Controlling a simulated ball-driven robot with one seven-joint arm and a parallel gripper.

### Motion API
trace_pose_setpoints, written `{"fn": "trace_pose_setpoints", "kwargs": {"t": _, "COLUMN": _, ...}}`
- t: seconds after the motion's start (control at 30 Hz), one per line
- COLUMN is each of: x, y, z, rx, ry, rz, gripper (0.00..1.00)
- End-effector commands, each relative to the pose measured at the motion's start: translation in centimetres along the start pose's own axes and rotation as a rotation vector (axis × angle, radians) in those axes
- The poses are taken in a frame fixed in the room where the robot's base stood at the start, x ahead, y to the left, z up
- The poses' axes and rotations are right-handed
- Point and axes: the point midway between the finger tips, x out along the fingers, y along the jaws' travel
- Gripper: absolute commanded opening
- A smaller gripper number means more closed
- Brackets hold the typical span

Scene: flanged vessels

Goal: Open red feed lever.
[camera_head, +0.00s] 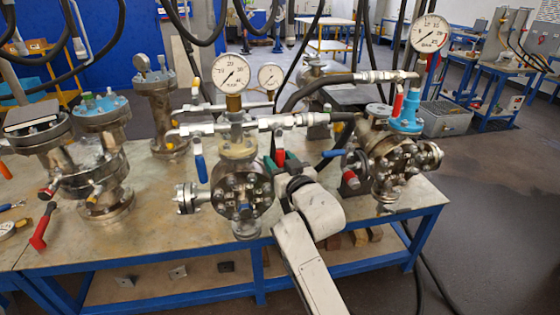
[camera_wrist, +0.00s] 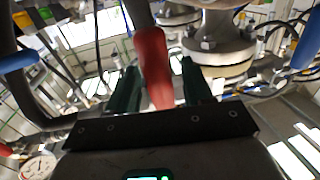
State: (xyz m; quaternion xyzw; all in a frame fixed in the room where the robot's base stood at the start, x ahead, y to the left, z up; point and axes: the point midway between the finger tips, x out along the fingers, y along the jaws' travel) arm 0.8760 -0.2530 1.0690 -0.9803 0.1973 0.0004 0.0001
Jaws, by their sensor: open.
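A red lever (camera_head: 280,156) hangs below the horizontal pipe, right of the middle vessel (camera_head: 236,180). It also shows large in the wrist view (camera_wrist: 153,62), its lower end between the two green fingers. My gripper (camera_head: 277,163) is open around this lever, with one finger on each side; it also shows in the wrist view (camera_wrist: 160,78). A gap shows on the right of the lever; whether the left finger touches it I cannot tell. My gripper and wrist hide part of the lever in the head view.
A blue lever (camera_head: 200,166) hangs left of the gripper and another (camera_head: 332,153) to its right. Another red handle (camera_head: 398,104) sits by the right vessel (camera_head: 393,155). Gauges and black hoses crowd above. The bench front (camera_head: 150,245) is mostly bare.

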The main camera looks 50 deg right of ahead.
Motion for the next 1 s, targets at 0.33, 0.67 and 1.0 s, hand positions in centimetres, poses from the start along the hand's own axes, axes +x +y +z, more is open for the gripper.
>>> {"fn": "trace_pose_setpoints", "kwargs": {"t": 0.33, "x": -0.03, "y": -0.01, "z": -0.01, "rx": 0.000, "ry": 0.000, "rz": 0.000, "gripper": 0.31}}
{"fn": "trace_pose_setpoints", "kwargs": {"t": 0.67, "x": -0.05, "y": -0.02, "z": -0.01, "rx": 0.000, "ry": 0.000, "rz": 0.000, "gripper": 0.00}}
{"fn": "trace_pose_setpoints", "kwargs": {"t": 1.0, "x": 0.00, "y": -0.04, "z": -0.03, "rx": -0.002, "ry": 0.000, "rz": 0.000, "gripper": 0.00}}
